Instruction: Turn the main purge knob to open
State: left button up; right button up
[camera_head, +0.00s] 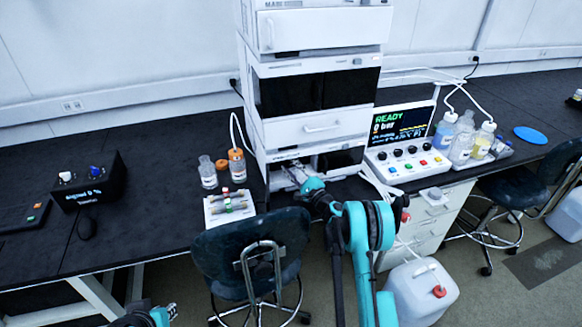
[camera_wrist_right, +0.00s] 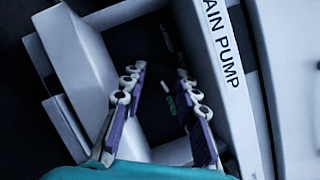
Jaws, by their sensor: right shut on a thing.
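The chromatography stack (camera_head: 315,128) stands at the back of the bench. My right gripper (camera_head: 299,176) reaches into the dark bay at its bottom. In the right wrist view its two fingers (camera_wrist_right: 160,74) are shut on a dark thing, apparently the main purge knob. The knob's outline is lost in shadow; a white mark (camera_wrist_right: 165,87) and green lettering show between the fingers. A white panel (camera_wrist_right: 222,45) beside them reads "AIN PUMP", its start cut off. My left gripper (camera_head: 140,317) is barely in view at the bottom edge, its fingers unclear.
A control box (camera_head: 405,150) with a "READY" screen stands right of the stack. Bottles (camera_head: 463,143) stand farther right. A white rack (camera_head: 229,207) and two bottles (camera_head: 208,175) are left of my right gripper. A chair (camera_head: 252,255) stands in front of the bench.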

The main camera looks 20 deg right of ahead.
jog(key=shift+m+t+h, duration=0.3)
jog(key=shift+m+t, duration=0.1)
jog(key=shift+m, duration=1.3)
jog(key=o, duration=0.9)
jog(key=v, duration=0.7)
jog(key=shift+s+f, duration=0.2)
jog(key=shift+s, duration=0.05)
